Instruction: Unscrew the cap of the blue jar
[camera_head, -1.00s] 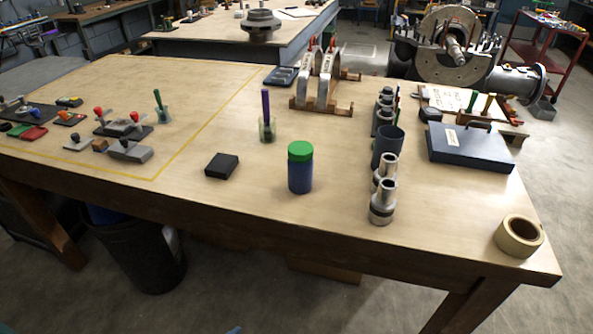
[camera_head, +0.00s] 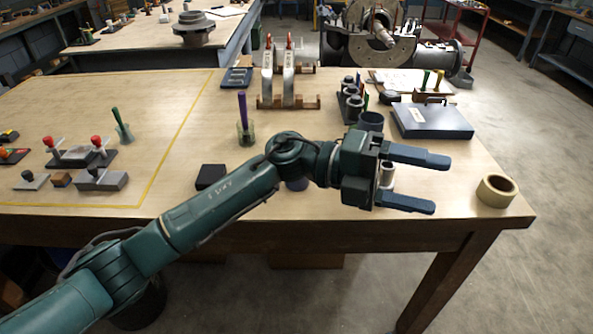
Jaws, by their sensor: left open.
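The blue jar (camera_head: 297,184) stands on the wooden table, mostly hidden behind my left arm. Only a strip of its blue body shows below the arm; its green cap is hidden. My left gripper (camera_head: 432,184) is open and empty, with its two blue fingers pointing right. In the picture it lies to the right of the jar, in front of the metal cylinders. My right gripper is not in view.
A black block (camera_head: 210,176) lies left of the jar. A metal cylinder (camera_head: 387,173) shows between my left fingers.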

